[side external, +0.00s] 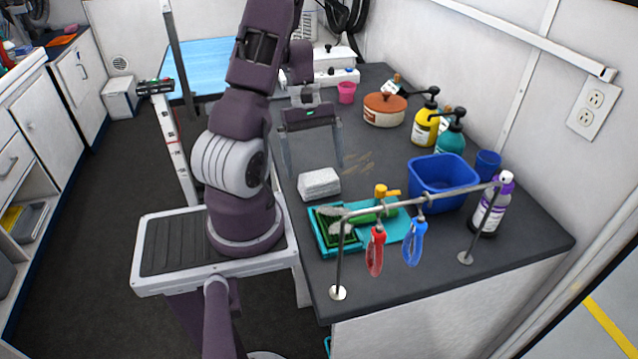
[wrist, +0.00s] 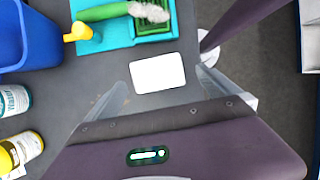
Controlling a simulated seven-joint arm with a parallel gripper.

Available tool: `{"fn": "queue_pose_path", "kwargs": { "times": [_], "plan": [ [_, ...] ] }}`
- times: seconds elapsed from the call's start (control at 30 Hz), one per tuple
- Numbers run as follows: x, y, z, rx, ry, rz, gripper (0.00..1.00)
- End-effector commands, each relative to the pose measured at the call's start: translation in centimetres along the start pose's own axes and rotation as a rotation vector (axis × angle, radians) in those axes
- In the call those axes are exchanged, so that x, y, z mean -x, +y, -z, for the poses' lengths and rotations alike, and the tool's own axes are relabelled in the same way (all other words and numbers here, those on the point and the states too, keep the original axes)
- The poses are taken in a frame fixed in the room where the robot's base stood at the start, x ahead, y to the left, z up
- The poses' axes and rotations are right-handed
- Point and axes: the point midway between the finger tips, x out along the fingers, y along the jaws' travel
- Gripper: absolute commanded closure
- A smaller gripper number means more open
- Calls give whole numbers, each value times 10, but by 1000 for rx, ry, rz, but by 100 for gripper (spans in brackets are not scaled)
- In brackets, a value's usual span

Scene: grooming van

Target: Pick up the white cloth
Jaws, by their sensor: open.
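The white cloth (side external: 319,184) is a folded, block-like stack lying on the dark counter near its left edge, beside the teal tray. It also shows in the wrist view (wrist: 157,73) as a plain white rounded rectangle. My gripper (side external: 316,170) is open, pointing down, with its two fingers spread wide. In the wrist view the cloth lies between and beyond the two fingers (wrist: 162,88). The gripper looks empty. I cannot tell exactly how high the fingertips are above the counter.
A teal tray (side external: 318,244) with a green brush lies close to the cloth. A blue tub (side external: 443,184), yellow bottle (side external: 426,126), brown-lidded pot (side external: 384,110) and pink cup (side external: 347,92) stand farther off. A metal rail (side external: 410,202) with red and blue hanging tools crosses the near counter.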

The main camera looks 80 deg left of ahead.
Motion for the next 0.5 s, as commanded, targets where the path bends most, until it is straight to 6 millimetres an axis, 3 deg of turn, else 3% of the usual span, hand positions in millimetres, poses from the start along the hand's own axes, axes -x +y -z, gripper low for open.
{"fn": "queue_pose_path", "kwargs": {
  "times": [0.23,0.5],
  "plan": [
    [-44,4,0,-2,-1,1,0],
    [-49,4,0,-5,2,0,2]
  ]
}}
